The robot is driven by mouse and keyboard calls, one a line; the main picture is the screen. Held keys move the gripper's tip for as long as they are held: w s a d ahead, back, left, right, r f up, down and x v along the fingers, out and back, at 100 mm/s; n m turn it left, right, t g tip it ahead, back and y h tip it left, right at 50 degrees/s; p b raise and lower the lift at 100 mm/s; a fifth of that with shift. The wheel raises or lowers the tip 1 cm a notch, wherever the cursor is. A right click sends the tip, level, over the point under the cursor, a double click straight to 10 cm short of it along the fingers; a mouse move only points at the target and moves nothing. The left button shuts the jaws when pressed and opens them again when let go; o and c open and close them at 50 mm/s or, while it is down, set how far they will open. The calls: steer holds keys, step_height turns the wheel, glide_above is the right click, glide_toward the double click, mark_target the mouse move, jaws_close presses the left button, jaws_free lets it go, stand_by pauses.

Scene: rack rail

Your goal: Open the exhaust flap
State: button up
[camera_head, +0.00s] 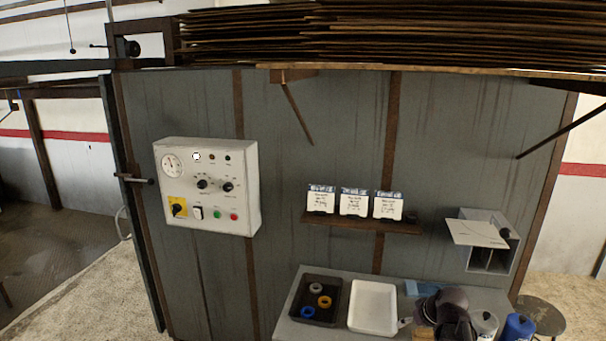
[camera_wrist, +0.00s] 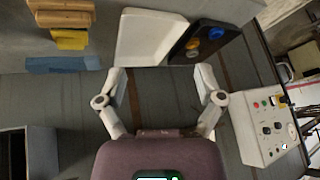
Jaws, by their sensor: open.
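The exhaust box (camera_head: 489,260) is a grey metal housing on the right part of the panel. A pale flat plate (camera_head: 476,232), which looks like its flap, juts out across the upper front; dark hollow space shows below it. I cannot tell how far the flap is swung. In the wrist view, a grey box with a dark inside (camera_wrist: 42,150), apparently the same housing, is cut off at the lower left. My gripper (camera_wrist: 158,76) is open and empty, its fingers wide apart. In the head view my dark wrist shows at the bottom, below and left of the box.
A bench (camera_head: 292,325) below holds a black tray (camera_head: 297,312) with rings, a white tray (camera_head: 373,307) and blue-bodied containers (camera_head: 519,327). A shelf (camera_head: 362,226) with cards is left of the box. A control box (camera_head: 208,187) hangs farther left. A stool (camera_head: 541,314) stands right.

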steer(key=s+a+f+m+g+h+b, duration=0.1)
steer(key=s+a+f+g+h+b, duration=0.2)
steer(key=s+a+f, duration=0.7)
steer(key=s+a+g+b, duration=0.1)
steer(key=a+g+b, duration=0.1)
steer(key=a+b, duration=0.1)
steer(key=shift+s+a+m, duration=0.3)
steer(key=shift+s+m, duration=0.05)
steer(key=shift+m, duration=0.05)
